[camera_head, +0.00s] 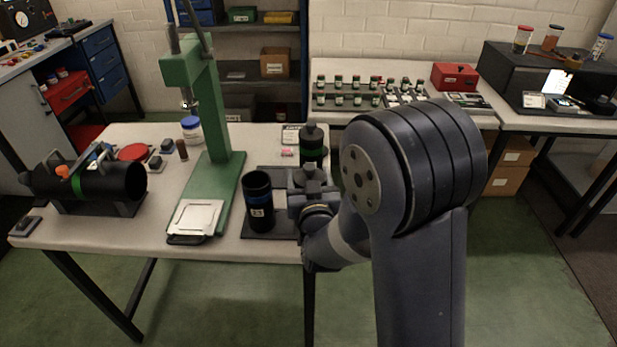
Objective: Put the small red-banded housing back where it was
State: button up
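No housing with a clear red band shows; it may be hidden by my arm. A black housing with a green band (312,143) stands upright behind my gripper. My gripper (308,180) is over the table's right end, just right of the blue-banded housing and in front of the green-banded one. Its fingertips are not clear, so I cannot tell whether it holds anything. My arm hides the table's right edge.
A green press (222,175) stands left of the blue-banded housing. A large black cylinder (122,181) lies in a cradle at the table's left. A red disc (133,152) and a blue-lidded jar (191,129) are behind. A back bench holds rows of small jars and a red box (454,76).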

jog(key=shift+f, duration=0.1)
jog(key=o, duration=1.7)
jog(key=shift+o, duration=0.2)
jog(key=shift+r, duration=0.2)
jog(key=s+d+b, duration=0.1)
jog(key=s+b, duration=0.1)
jog(key=s, duration=1)
jog(key=shift+d, duration=0.25)
jog(key=shift+f, duration=0.1)
